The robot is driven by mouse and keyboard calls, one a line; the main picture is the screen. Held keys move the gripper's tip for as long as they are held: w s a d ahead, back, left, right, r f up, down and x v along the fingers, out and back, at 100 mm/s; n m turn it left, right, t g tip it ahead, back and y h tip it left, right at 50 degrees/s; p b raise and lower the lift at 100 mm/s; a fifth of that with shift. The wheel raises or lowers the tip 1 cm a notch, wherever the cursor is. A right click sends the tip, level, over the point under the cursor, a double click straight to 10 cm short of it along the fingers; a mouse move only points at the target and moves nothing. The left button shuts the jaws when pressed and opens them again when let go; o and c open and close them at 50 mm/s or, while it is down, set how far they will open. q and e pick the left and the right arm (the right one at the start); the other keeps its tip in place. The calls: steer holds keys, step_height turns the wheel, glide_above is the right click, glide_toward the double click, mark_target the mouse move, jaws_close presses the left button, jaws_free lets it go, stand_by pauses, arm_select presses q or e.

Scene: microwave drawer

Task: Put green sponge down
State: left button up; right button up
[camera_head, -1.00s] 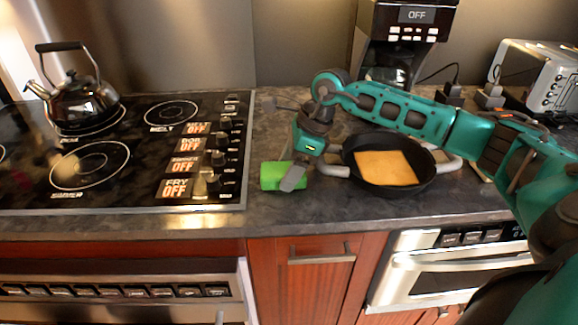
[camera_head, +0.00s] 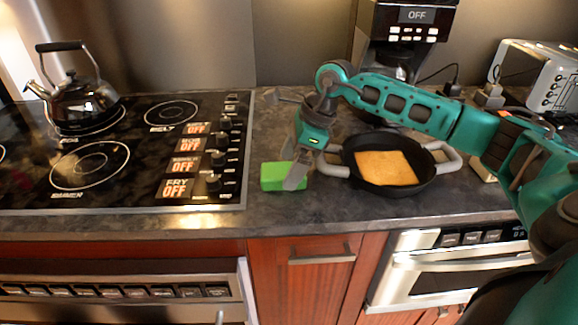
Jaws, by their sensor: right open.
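The green sponge (camera_head: 274,177) rests on the dark stone counter, just right of the stovetop's edge. My right gripper (camera_head: 296,177) is at the sponge's right end, with its grey fingers pointing down. It is open; one finger partly covers the sponge's right end. I cannot tell whether that finger touches the sponge. My left gripper is not in view.
A black pan (camera_head: 428,185) holding a square tan slab (camera_head: 385,167) stands right of the gripper, its near handle close by. A kettle (camera_head: 83,103) sits on the stovetop (camera_head: 135,190). A coffee maker (camera_head: 402,45) and toaster (camera_head: 540,75) stand behind. The counter's front strip is clear.

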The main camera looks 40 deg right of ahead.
steer(key=v, duration=1)
steer(key=shift+r, duration=0.25)
steer(key=shift+s, duration=0.1)
